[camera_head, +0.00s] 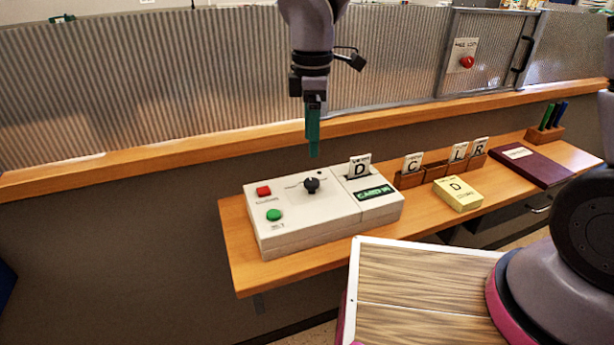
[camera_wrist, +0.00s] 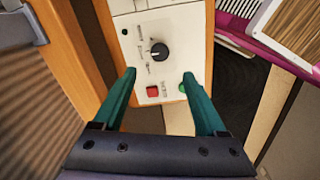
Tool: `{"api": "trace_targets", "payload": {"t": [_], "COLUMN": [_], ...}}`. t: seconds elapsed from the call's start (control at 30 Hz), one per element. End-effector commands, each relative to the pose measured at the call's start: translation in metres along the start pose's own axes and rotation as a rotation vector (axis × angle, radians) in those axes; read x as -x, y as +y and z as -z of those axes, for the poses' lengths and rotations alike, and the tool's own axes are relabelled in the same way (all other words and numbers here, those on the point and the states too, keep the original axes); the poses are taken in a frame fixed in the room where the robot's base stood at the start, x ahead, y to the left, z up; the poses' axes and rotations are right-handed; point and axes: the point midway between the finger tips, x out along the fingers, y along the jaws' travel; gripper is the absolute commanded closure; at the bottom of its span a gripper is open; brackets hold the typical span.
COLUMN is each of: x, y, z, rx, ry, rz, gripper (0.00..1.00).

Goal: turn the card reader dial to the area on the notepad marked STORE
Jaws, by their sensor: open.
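The card reader (camera_head: 320,216) is a white box on the wooden shelf. Its black dial (camera_head: 312,185) sits between the red and green buttons and the card slot; the dial also shows in the wrist view (camera_wrist: 159,51). A card marked D stands in the reader's slot (camera_head: 360,167), above a green display whose text is hard to read.
A red button (camera_head: 264,191) and a green button (camera_head: 274,214) are on the reader's left. Cards stand in wooden holders (camera_head: 409,180) behind the notepad. A dark red book (camera_head: 530,162) and a pen holder (camera_head: 545,133) are farther right. A corrugated screen with a wooden ledge (camera_head: 190,150) runs behind.

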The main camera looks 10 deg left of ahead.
Motion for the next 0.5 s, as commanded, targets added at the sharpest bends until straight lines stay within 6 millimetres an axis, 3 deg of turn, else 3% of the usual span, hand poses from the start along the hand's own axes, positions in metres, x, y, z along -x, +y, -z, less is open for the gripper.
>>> {"api": "trace_targets", "payload": {"t": [0.3,0.5], "x": [-0.059,-0.087], "y": [-0.001,0.000], "z": [-0.001,-0.001], "rx": [-0.004,-0.005], "ry": [-0.002,-0.001], "rz": [0.005,0.001], "gripper": [0.26,0.26]}}
